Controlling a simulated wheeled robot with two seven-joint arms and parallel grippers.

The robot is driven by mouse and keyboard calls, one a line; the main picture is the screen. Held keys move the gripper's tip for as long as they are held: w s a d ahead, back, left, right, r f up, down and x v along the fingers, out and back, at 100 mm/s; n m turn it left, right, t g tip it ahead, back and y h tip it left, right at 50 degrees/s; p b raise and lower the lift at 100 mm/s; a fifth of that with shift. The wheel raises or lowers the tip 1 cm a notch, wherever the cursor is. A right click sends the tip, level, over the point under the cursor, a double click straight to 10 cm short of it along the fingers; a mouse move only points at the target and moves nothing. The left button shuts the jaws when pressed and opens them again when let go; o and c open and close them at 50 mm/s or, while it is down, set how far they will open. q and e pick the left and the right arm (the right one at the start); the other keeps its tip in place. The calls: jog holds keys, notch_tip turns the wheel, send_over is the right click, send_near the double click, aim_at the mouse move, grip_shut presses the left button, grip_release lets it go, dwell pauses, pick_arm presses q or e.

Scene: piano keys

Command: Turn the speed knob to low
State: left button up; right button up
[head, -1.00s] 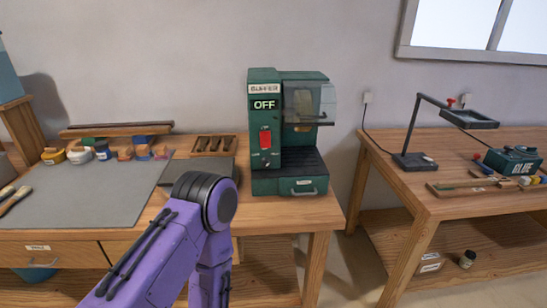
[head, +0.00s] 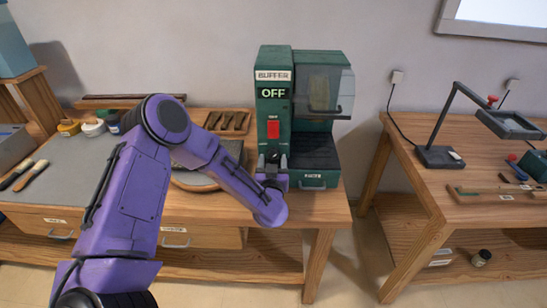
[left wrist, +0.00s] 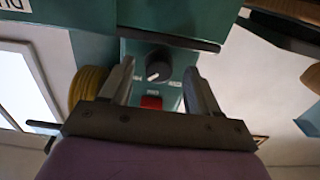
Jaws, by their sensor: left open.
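The green buffer machine (head: 305,139) stands on the wooden bench, with an OFF display and a red switch (head: 273,130) on its front. The speed knob is dark and round with a pale pointer mark, and shows clearly in the left wrist view (left wrist: 158,67). My left gripper (head: 273,162) is in front of the machine's lower front panel, below the red switch. In the left wrist view its open fingers (left wrist: 157,78) stand on either side of the knob, with a gap on each side. In the head view the gripper mostly hides the knob. My right gripper is not in view.
A tool holder (head: 228,121) and a grey mat (head: 72,165) lie on the bench left of the machine. A clear guard (head: 330,93) sticks out at the machine's upper right. A second table (head: 480,205) with a lamp-like stand (head: 440,155) is at the right.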

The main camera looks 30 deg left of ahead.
pick_arm(q)
jog(key=shift+w+a+r, duration=0.1)
jog(key=shift+w+a, duration=0.1)
jog(key=shift+w, duration=0.05)
jog(key=c, duration=1)
